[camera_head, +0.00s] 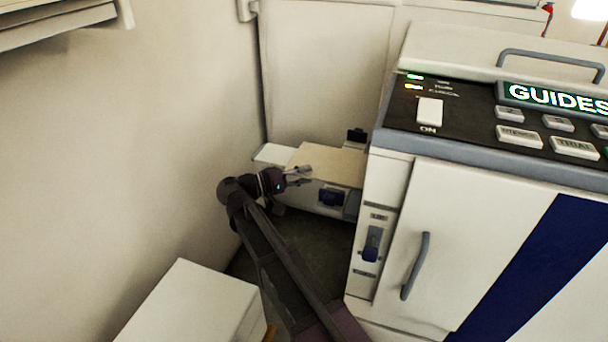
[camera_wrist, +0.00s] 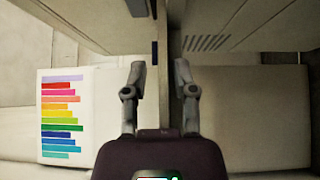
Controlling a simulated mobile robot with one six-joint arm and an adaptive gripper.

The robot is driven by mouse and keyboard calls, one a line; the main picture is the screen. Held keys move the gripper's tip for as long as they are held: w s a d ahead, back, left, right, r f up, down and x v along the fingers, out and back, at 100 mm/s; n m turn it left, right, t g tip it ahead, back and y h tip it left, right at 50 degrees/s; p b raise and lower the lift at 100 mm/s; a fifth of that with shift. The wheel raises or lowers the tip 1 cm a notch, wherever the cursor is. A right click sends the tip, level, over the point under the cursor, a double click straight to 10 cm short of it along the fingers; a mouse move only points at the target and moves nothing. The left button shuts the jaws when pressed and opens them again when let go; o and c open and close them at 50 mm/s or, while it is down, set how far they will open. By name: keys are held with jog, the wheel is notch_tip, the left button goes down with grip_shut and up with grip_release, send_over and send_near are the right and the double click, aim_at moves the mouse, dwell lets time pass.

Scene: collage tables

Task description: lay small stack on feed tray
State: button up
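The feed tray (camera_head: 272,153) juts out from the left side of the white machine, low down. A flat tan surface (camera_head: 335,164) lies level on it, against the machine; it looks like paper, but I cannot tell its thickness. My gripper (camera_head: 300,175) is at the tray's near left part, pointing right, and overlaps the tan surface's near edge in this view. In the wrist view, the two fingers of my gripper (camera_wrist: 158,70) stand apart with no held thing clear between them. A plain beige surface (camera_wrist: 265,110) is right of them.
The white machine (camera_head: 385,190) with its control panel and door handle (camera_head: 415,265) fills the right. A white box-like surface (camera_head: 195,305) is at lower left. A sheet with coloured bars (camera_wrist: 62,115) shows left in the wrist view. A wall closes off the left.

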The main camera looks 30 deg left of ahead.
dwell(0.4)
jog(key=v, duration=0.7)
jog(key=shift+s+a, duration=0.2)
dwell(1.0)
